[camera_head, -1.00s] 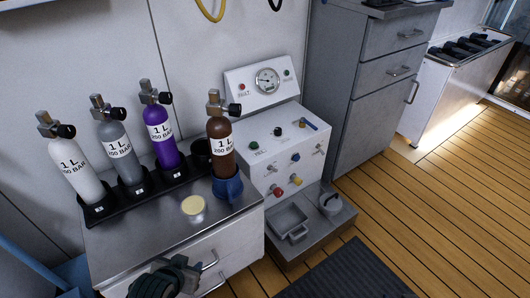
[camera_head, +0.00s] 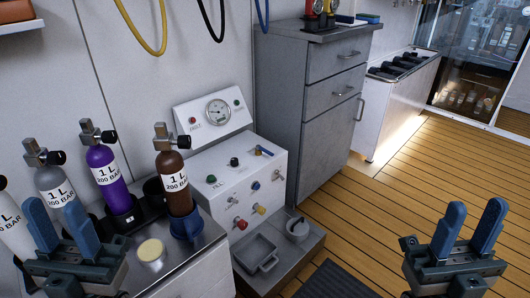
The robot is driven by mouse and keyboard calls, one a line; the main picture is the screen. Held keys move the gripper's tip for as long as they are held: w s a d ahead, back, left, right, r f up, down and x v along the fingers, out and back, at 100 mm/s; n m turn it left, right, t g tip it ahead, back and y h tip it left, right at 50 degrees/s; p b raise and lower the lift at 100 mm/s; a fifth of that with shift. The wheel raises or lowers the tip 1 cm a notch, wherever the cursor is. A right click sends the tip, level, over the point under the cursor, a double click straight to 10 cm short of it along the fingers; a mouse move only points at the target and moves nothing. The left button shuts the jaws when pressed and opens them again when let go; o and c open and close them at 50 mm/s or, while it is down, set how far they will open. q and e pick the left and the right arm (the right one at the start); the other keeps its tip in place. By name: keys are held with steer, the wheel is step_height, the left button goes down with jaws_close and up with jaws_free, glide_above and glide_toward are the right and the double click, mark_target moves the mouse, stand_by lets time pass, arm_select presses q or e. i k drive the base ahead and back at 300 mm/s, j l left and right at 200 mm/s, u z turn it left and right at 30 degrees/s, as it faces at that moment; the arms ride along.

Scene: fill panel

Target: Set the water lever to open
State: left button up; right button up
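The fill panel (camera_head: 217,180) is a white sloped console with a gauge (camera_head: 218,111) on its upright back. A blue lever (camera_head: 264,150) lies on its top face, beside a black knob (camera_head: 253,153) and a dark green knob (camera_head: 234,162). The front face has small silver levers and blue, yellow and red knobs. I cannot read which lever is marked water. My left gripper (camera_head: 62,218) is open and empty at the lower left, in front of the cylinders. My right gripper (camera_head: 467,222) is open and empty at the lower right, over the floor, well away from the panel.
Cylinders stand left of the panel; the brown one (camera_head: 174,185) sits in a blue holder (camera_head: 187,227) on the steel-topped cabinet. A tray (camera_head: 257,251) and small pot (camera_head: 298,229) sit below the panel. A grey drawer cabinet (camera_head: 314,120) stands right.

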mark_target(258, 147)
steer(key=i+l+u, duration=0.2)
steer(key=u, duration=0.25)
steer(key=i+l+u, duration=0.15)
steer(key=l+u, duration=0.3)
steer(key=i+l+u, duration=0.1)
steer(key=l+u, duration=0.15)
steer(key=u, duration=0.2)
